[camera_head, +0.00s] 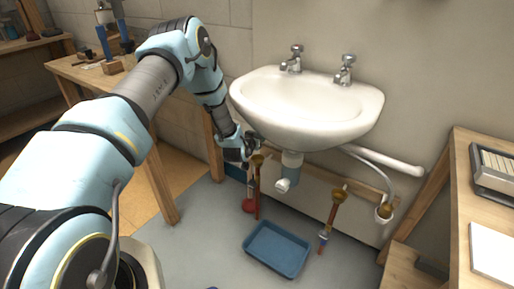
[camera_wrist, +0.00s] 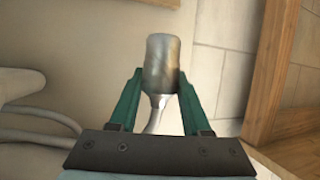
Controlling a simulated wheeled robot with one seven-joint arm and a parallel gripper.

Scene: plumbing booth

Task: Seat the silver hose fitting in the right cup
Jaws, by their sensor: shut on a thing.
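My gripper (camera_wrist: 161,84) is shut on the silver hose fitting (camera_wrist: 161,62), a grey metal sleeve between its green fingers in the wrist view. A pale hose (camera_wrist: 155,121) runs from the fitting back between the fingers. In the head view my gripper (camera_head: 252,145) is under the left front of the sink, close to the left brass cup (camera_head: 257,159); the fitting is too small to make out there. The right brass cup (camera_head: 339,195) stands on a slanted pipe, to the right of and apart from my gripper. No cup shows in the wrist view.
The white sink (camera_head: 306,112) overhangs my gripper, with its drain (camera_head: 288,172) to the right. A blue tray (camera_head: 276,250) lies on the floor. A wooden workbench (camera_head: 152,130) stands left.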

